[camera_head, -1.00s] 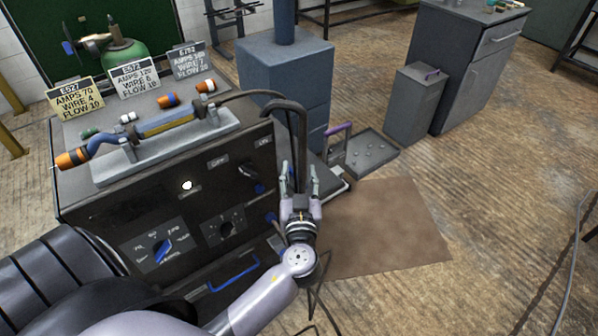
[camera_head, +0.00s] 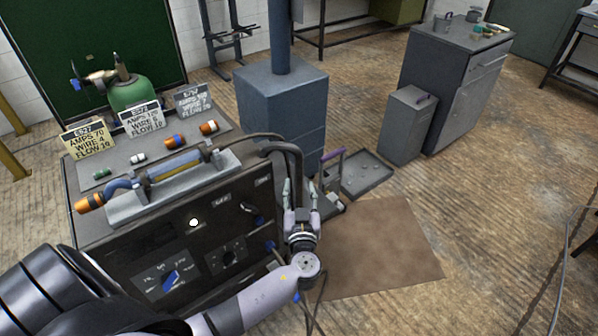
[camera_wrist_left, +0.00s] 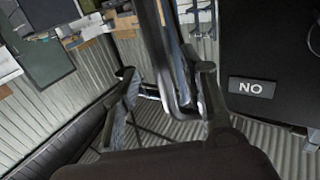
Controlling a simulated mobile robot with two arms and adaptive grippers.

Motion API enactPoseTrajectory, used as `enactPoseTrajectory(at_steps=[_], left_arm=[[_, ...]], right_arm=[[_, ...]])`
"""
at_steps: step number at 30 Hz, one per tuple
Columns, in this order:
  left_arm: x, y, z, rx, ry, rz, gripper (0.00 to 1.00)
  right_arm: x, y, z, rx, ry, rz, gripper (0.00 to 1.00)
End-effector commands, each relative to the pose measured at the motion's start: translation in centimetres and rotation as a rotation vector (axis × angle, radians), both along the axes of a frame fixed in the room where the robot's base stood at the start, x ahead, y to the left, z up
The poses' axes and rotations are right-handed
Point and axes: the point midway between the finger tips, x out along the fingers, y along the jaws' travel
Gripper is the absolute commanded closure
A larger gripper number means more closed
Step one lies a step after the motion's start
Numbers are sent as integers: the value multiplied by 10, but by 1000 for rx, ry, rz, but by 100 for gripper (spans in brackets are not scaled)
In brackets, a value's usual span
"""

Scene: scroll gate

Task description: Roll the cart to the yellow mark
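A dark welding machine (camera_head: 213,258) with dials, perhaps the cart or its load, fills the left of the head view; its wheels are hidden. A green gas bottle (camera_head: 128,93) stands behind its top. My left gripper (camera_head: 301,190) is at the machine's right side, just below black curved bars or hoses (camera_head: 290,150). Its fingers are apart. In the left wrist view a shiny tube (camera_wrist_left: 172,60) passes between the left gripper's fingers (camera_wrist_left: 165,85); I cannot tell if they touch it. No yellow floor mark shows clearly. My right gripper is not in view.
A brown mat (camera_head: 385,250) lies right of the gripper. Behind it are a low grey tray (camera_head: 372,178), a purple-handled frame (camera_head: 334,158), a blue-grey stove (camera_head: 283,105) and grey cabinets (camera_head: 455,90). The floor at right is mostly open, with a cable (camera_head: 545,275).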

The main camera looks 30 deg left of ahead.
Motion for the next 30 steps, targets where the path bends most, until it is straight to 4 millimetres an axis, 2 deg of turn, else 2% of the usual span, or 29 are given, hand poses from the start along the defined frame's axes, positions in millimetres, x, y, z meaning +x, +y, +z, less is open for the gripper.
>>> enactPoseTrajectory(at_steps=[3, 9, 20, 30], left_arm=[[20, 13, 3, 4, 0, 1, 60], [39, 26, 1, 2, 0, 0, 60], [44, 30, 0, 0, 0, 0, 60], [44, 29, 0, 1, 1, 0, 81]], right_arm=[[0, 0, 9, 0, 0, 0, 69], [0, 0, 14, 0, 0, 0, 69], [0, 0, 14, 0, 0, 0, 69], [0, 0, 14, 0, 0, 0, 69]])
